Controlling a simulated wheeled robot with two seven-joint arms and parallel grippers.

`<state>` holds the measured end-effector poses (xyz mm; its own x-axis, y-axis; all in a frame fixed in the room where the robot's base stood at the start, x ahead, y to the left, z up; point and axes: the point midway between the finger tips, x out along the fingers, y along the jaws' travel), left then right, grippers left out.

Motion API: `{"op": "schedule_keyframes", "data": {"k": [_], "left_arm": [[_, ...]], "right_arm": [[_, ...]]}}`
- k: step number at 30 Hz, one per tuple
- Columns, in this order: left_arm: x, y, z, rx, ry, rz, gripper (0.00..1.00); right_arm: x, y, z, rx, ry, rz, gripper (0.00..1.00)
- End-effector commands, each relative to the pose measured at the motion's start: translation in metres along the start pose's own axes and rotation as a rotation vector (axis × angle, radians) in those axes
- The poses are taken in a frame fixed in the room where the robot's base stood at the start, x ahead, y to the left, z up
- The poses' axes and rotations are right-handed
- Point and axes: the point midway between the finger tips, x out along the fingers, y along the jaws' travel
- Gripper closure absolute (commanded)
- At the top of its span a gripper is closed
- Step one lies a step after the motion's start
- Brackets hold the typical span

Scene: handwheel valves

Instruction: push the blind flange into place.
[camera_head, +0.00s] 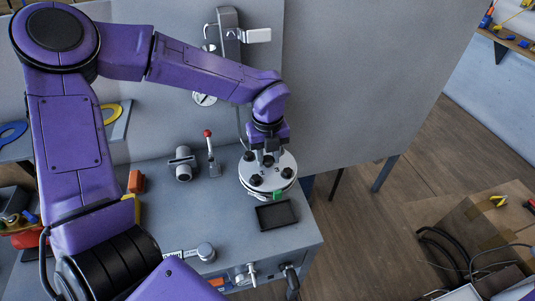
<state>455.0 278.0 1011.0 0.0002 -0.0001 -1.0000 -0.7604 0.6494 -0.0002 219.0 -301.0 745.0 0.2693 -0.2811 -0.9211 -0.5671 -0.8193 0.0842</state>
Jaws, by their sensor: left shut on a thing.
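The blind flange (271,184), a round pale disc with several black knobs around its face, lies flat at the right side of the grey bench. A green mark shows at its front edge. My left gripper (268,161) comes down from above and is shut on the flange near the middle of its top. The fingertips and the gripped part are small and partly hidden. Whether the flange sits fully on what is under it cannot be told from this view. My right gripper is not in view.
On the bench (225,228) a grey cylindrical fitting (183,164) and a red-tipped lever (212,155) stand left of the flange. A black square pad (276,215) lies in front. A grey panel (370,70) rises behind. A cardboard box (465,225) stands on the floor at right.

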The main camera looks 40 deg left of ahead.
Motion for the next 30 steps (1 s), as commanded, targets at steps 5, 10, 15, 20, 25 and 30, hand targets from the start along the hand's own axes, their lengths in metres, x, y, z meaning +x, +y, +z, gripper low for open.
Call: {"op": "schedule_keyframes", "data": {"k": [5,10,15,20,25,30], "left_arm": [[0.0030,-0.0006,0.0002,0.000,-0.001,-0.002,1.00],[0.0039,-0.0006,0.0002,0.000,-0.001,-0.002,1.00],[0.0050,-0.0007,0.0002,0.001,-0.002,-0.003,1.00],[0.0057,-0.0006,0.0002,0.001,-0.002,-0.002,1.00],[0.0062,-0.0004,0.0001,0.001,-0.002,-0.001,0.42],[0.0064,-0.0002,0.0000,0.001,-0.001,0.000,0.35]], "right_arm": [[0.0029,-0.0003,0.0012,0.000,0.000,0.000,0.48],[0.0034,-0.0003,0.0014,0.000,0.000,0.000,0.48],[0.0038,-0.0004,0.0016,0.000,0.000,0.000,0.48],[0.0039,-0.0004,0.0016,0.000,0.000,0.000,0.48],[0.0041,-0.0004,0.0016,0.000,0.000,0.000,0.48],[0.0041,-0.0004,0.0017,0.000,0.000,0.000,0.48]]}}
